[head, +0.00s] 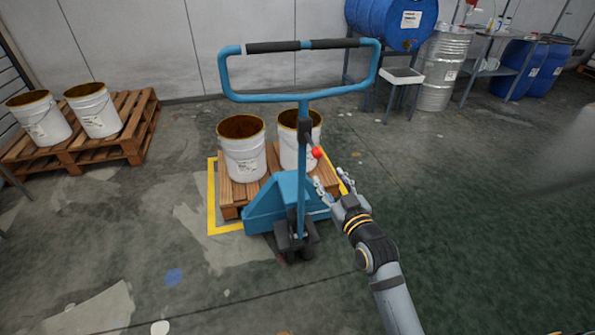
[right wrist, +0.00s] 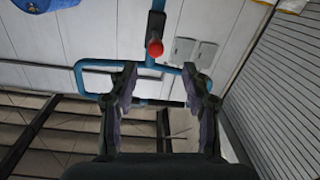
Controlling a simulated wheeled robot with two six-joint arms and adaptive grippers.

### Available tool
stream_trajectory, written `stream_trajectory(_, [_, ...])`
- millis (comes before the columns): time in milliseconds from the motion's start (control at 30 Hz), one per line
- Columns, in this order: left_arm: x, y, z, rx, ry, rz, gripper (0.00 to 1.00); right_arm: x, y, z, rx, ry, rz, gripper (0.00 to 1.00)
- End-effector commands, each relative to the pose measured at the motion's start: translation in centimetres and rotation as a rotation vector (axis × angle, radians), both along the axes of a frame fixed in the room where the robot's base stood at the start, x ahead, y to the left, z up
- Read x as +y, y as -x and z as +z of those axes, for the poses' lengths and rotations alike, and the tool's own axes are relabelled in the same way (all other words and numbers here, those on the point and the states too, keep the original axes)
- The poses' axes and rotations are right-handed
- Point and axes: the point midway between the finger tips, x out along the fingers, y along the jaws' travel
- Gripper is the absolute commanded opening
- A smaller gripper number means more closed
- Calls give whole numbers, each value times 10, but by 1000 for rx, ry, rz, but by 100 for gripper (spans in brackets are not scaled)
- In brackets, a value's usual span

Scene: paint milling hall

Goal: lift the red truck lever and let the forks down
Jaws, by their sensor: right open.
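The red lever knob (head: 317,153) sits on the upright shaft (head: 302,190) of a blue pallet truck (head: 270,202). My right gripper (head: 331,182) is open, just below and right of the knob in the head view, apart from it and empty. In the right wrist view the red knob (right wrist: 155,48) shows ahead, between and beyond the spread fingers (right wrist: 158,82). The truck's loop handle (head: 305,97) stands upright above. The forks are hidden under a wooden pallet (head: 229,208), so their height cannot be told. My left gripper is not in view.
Two white buckets (head: 243,165) stand on the pallet inside a yellow floor marking (head: 212,205). Another pallet (head: 137,130) with two buckets stands at the left. Blue drums (head: 395,22) and a steel drum (head: 440,75) are at the back right. The right floor is clear.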

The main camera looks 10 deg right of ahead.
Motion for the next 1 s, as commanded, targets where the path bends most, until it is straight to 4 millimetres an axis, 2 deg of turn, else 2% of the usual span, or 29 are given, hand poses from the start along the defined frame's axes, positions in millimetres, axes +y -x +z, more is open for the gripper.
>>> stream_trajectory(67, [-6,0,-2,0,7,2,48,1,2,9,-18,2,2,48])
stream_trajectory(167, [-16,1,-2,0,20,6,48,1,0,11,-20,1,2,48])
stream_trajectory(300, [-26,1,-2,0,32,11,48,2,-16,12,-22,1,1,48])
stream_trajectory(500, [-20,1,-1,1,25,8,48,5,-60,11,-20,0,1,48])
stream_trajectory(700, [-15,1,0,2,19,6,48,8,-92,11,-19,0,1,48])
stream_trajectory(833, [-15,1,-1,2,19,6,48,9,-101,10,-18,2,1,48])
stream_trajectory(1000, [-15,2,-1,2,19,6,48,9,-103,10,-18,2,1,48])
